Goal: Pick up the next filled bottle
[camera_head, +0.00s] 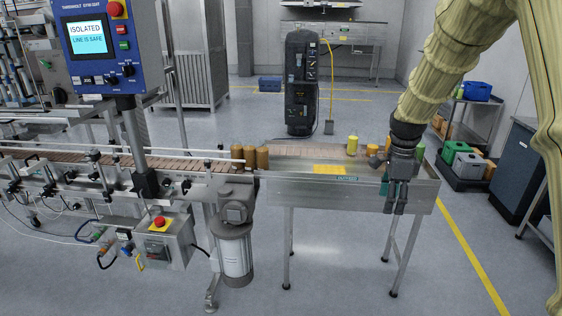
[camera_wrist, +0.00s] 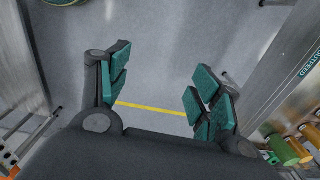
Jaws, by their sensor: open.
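Several amber-brown bottles (camera_head: 250,156) stand upright at the right end of the conveyor, where it meets the steel table (camera_head: 290,188). On the table stand a yellow bottle (camera_head: 352,145), an orange one (camera_head: 372,150) and a green one (camera_head: 420,152), partly hidden behind my wrist. My gripper (camera_head: 397,208) points down at the table's front edge, apart from the bottles. In the wrist view its teal-padded fingers (camera_wrist: 160,95) are wide apart with only floor between them. A green bottle (camera_wrist: 286,150) and an orange bottle (camera_wrist: 304,146) show at lower right there.
A blue control panel (camera_head: 98,45) reading "ISOLATED LINE IS SAFE" stands over the conveyor (camera_head: 85,160). A motor (camera_head: 235,245) hangs below the conveyor end. A yellow patch (camera_head: 330,169) marks the table top. Crates (camera_head: 468,165) stand at right. Floor in front of the table is clear.

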